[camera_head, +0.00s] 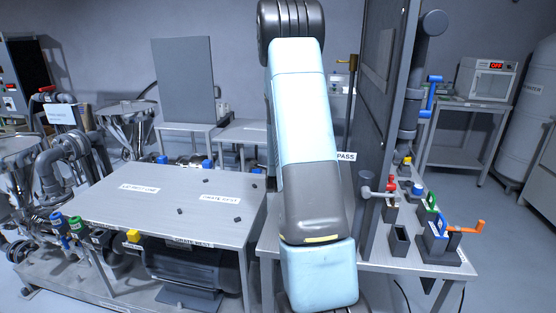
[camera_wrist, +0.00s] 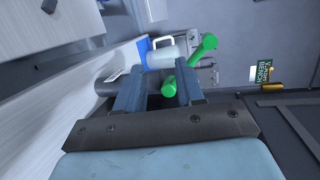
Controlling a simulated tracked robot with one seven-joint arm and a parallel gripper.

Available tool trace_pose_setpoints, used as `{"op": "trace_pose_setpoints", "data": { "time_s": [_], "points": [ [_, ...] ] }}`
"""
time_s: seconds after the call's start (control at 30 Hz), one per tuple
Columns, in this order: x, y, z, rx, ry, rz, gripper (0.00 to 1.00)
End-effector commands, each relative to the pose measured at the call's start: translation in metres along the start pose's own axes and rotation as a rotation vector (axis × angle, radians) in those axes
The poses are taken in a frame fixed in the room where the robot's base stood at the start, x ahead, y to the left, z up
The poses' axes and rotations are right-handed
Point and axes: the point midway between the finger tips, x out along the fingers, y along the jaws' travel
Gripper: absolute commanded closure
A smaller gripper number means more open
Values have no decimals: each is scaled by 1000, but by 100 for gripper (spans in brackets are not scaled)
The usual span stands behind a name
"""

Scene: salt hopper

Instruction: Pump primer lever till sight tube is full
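My gripper (camera_wrist: 160,88) shows in the wrist view with its two fingers apart. A green handle (camera_wrist: 203,48) with a rounded green end (camera_wrist: 168,88) lies at and just beyond the right finger. The green end appears in the gap, but I cannot tell whether it is between the fingers or behind them. I cannot tell whether this is the primer lever. A pale jug-like cylinder with a white handle (camera_wrist: 165,54) is beyond the fingertips. I cannot pick out the sight tube or its level. In the head view my arm hides my gripper.
A labelled metal bench (camera_head: 150,212) with small dark bits stands at left, beside pipework and funnels. A dark upright panel (camera_head: 378,110) stands right of my arm. A bench with an orange handle (camera_head: 466,226) and dark holders is at right. Floor shows at far right.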

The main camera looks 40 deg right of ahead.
Motion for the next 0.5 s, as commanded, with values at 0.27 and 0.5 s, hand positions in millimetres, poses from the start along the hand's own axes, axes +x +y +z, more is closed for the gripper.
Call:
{"op": "trace_pose_setpoints", "data": {
  "time_s": [0.27,0.5],
  "points": [
    [-43,0,0,1,0,-1,62],
    [-55,0,0,0,1,-1,62]
  ]
}}
